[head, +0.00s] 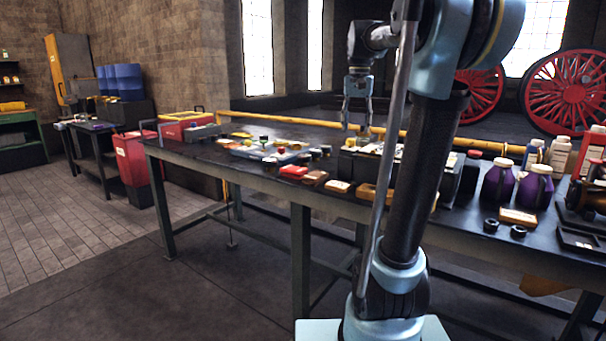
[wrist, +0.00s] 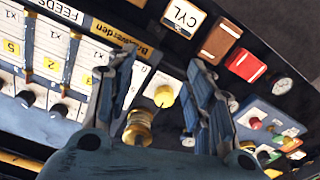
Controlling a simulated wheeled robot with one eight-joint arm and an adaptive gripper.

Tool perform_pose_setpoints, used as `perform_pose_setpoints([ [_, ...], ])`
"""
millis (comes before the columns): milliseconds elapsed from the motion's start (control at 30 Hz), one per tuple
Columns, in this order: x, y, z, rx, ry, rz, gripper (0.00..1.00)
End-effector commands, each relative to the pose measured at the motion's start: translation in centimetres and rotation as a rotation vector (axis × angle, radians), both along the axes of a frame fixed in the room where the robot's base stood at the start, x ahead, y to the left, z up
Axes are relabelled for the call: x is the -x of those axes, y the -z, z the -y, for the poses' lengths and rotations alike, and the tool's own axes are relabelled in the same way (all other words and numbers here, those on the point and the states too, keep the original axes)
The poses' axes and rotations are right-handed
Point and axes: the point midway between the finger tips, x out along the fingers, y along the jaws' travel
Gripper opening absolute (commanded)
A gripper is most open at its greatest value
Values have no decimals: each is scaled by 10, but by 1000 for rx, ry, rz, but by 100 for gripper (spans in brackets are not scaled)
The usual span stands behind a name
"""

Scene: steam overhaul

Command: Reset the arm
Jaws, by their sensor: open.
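My gripper (head: 357,112) hangs over the long dark workbench (head: 190,152) in the head view, fingers pointing down. In the wrist view my gripper (wrist: 165,85) is open, with its two blue fingers apart. Nothing is held between the fingers. A brass fitting (wrist: 138,128) and a pale yellow round knob (wrist: 164,96) show below and between the fingers, apart from them as far as I can tell. My arm stands upright in the right half of the head view and hides part of the bench.
A white panel marked FEEDS (wrist: 45,45) and a CYL block (wrist: 184,16) lie under the gripper. Purple bottles (head: 498,183) stand on the bench at right. A red bin (head: 135,158) stands at the bench's left end. A yellow rail (head: 300,122) runs behind. The left floor is clear.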

Motion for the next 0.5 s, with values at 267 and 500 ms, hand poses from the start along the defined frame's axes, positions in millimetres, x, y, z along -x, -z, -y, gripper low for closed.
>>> perform_pose_setpoints([
  [267, 78, 67, -1, 7, -98, 39, 48],
  [500, 139, 132, -1, 15, -180, 71, 48],
])
